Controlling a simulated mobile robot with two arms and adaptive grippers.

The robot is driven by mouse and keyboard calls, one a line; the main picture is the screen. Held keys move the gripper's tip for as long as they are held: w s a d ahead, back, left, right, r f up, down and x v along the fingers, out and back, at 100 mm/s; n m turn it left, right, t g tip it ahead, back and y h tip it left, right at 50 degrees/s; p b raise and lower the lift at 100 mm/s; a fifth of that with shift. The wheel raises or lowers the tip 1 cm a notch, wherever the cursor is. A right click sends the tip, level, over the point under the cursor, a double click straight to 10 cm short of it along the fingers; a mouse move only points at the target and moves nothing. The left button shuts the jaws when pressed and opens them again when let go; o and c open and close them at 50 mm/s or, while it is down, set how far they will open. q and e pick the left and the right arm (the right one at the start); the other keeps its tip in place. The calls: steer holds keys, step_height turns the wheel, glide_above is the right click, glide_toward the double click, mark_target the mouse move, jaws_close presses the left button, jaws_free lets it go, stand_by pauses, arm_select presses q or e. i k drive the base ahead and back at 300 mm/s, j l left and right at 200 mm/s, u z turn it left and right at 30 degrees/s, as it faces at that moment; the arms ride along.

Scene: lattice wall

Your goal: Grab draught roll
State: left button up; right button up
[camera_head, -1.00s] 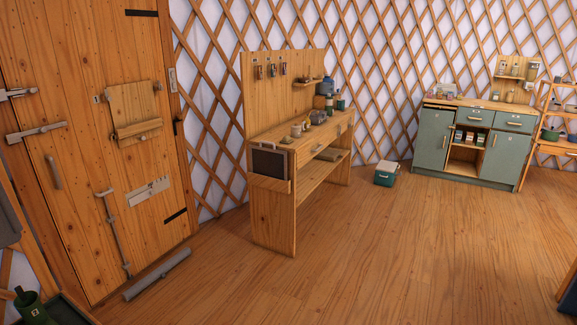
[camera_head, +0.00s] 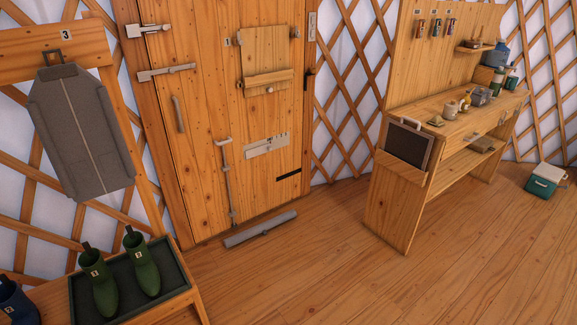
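The draught roll (camera_head: 260,229) is a long grey roll lying on the wooden floor in front of the wooden door (camera_head: 205,150). It lies slightly slanted, its right end farther back, near the foot of the door. A small dark part shows at its middle. Neither of my grippers is in view, so their states cannot be seen.
A low bench with a dark tray (camera_head: 185,280) and green boots (camera_head: 143,262) stands at lower left, under a hanging grey jacket (camera_head: 82,135). A wooden workbench (camera_head: 400,210) stands to the right. The floor between (camera_head: 300,285) is clear.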

mark_target(231, 240)
steer(key=i+j+u, duration=0.15)
steer(key=i, duration=0.2)
steer(key=i+j+u, duration=0.15)
steer(key=i, duration=0.45)
steer(key=i+l+u, duration=0.15)
steer(key=i, duration=0.3)
